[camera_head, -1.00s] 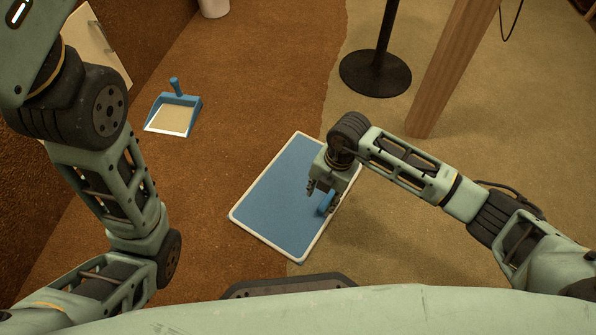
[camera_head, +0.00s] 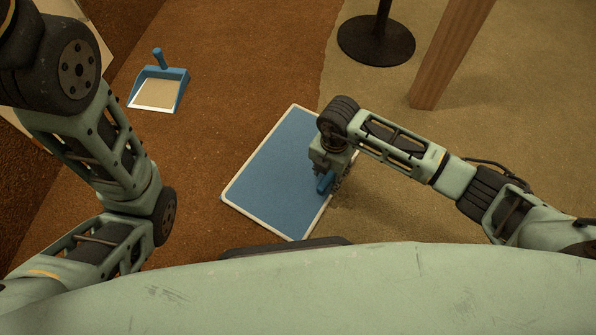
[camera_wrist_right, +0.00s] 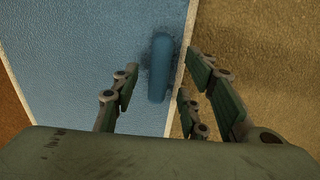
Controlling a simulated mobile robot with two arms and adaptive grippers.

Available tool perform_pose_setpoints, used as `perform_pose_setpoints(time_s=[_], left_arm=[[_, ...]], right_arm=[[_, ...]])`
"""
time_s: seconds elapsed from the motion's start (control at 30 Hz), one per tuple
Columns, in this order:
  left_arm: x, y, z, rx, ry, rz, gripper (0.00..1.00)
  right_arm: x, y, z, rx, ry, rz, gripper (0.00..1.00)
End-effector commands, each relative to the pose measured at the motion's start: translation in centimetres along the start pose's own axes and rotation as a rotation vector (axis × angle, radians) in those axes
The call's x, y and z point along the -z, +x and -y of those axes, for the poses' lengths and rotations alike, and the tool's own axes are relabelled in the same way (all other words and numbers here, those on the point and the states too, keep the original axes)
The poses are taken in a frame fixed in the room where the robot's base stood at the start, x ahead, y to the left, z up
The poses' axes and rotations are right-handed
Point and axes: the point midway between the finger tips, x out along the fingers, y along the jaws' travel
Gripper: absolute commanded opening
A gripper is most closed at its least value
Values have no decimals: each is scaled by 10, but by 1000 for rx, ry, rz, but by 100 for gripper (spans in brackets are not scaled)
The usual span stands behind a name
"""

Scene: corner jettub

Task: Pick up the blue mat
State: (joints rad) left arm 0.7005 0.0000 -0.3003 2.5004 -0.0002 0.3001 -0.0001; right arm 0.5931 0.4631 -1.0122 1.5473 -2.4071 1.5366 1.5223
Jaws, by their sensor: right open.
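The blue mat (camera_head: 270,165) lies flat on the floor, a blue rectangle with a white border, in front of my body. In the right wrist view the mat (camera_wrist_right: 75,60) fills the left and middle. A short blue handle-like bar (camera_wrist_right: 160,68) stands out at its right edge; it also shows in the head view (camera_head: 326,182). I cannot tell whether it is fixed to the mat. My right gripper (camera_wrist_right: 162,85) is open above this edge, with the bar between its fingers in the picture and no visible grip. My left arm shows, but its gripper is out of view.
A blue dustpan (camera_head: 160,82) lies on the brown floor at the upper left. A round black stand base (camera_head: 376,40) and a wooden post (camera_head: 450,55) stand behind my right arm. The brown floor between dustpan and mat is clear.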

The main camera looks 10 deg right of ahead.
Motion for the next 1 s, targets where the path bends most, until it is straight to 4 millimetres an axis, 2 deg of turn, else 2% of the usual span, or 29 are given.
perform_pose_setpoints(time_s=[0.03,0.07,0.33,0.8,1.0], left_arm=[[3,-8,-2,0,0,0,39],[3,-9,-2,0,0,0,39],[3,-7,-2,0,0,0,39],[2,-7,-2,-1,0,0,39],[2,-7,-2,0,0,0,39]], right_arm=[[0,9,0,-1,0,0,41],[0,10,0,-1,0,0,41],[0,9,-1,-1,0,0,40],[0,9,-1,-1,0,0,0],[0,9,-1,-1,0,0,0]])
